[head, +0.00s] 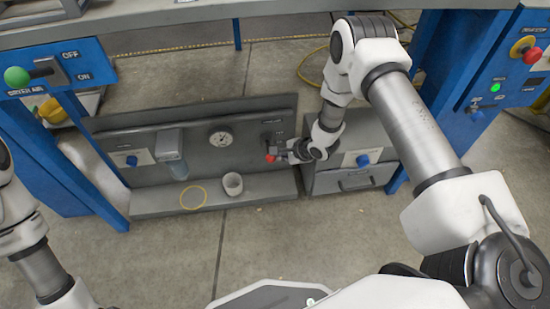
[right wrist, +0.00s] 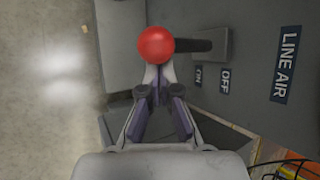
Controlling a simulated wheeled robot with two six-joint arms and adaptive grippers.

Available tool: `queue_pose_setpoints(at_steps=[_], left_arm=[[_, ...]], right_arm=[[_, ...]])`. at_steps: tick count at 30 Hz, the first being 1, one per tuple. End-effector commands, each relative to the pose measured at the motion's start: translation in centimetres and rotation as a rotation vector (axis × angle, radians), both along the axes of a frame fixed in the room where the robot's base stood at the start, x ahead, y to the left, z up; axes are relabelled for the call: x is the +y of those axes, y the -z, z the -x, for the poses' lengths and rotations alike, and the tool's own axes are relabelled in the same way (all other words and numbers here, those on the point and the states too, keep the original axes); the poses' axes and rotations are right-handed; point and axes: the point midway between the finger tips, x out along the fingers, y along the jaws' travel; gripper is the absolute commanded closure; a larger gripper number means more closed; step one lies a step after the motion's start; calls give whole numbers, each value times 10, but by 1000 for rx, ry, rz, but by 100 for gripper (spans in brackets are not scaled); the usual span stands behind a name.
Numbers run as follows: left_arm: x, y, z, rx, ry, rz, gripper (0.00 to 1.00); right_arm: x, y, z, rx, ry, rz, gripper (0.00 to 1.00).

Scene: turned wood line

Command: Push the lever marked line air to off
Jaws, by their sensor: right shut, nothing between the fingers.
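The line air lever has a red ball knob (right wrist: 156,44) on a dark shaft (right wrist: 195,46). In the right wrist view the shaft runs left from a grey panel, on the ON word's side. An ON label (right wrist: 198,76), an OFF label (right wrist: 225,80) and a LINE AIR label (right wrist: 285,65) are on the panel. My right gripper (right wrist: 157,72) is shut and empty, its tips right at the knob; I cannot tell if they touch. In the head view the red knob (head: 270,158) shows just left of my right gripper (head: 286,156). My left gripper is out of view.
A dryer air lever with a green knob (head: 17,76) is on a blue panel at the left. A gauge (head: 220,138), a grey cup (head: 232,183) and a yellow ring (head: 193,197) are at the low bench. A drawer unit (head: 350,182) stands right of it.

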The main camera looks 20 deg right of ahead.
Motion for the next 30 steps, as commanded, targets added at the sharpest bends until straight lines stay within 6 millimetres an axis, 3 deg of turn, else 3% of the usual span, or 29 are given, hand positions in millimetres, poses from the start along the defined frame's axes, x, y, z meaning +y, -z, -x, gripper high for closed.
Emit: queue_pose_setpoints(at_steps=[6, 14, 30], left_arm=[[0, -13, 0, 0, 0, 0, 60], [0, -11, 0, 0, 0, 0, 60], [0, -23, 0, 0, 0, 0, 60]], right_arm=[[-1, -19, -4, -5, -1, 0, 100], [-1, -17, -4, -4, -2, -1, 100], [0, -32, -4, -5, -4, -1, 100]])
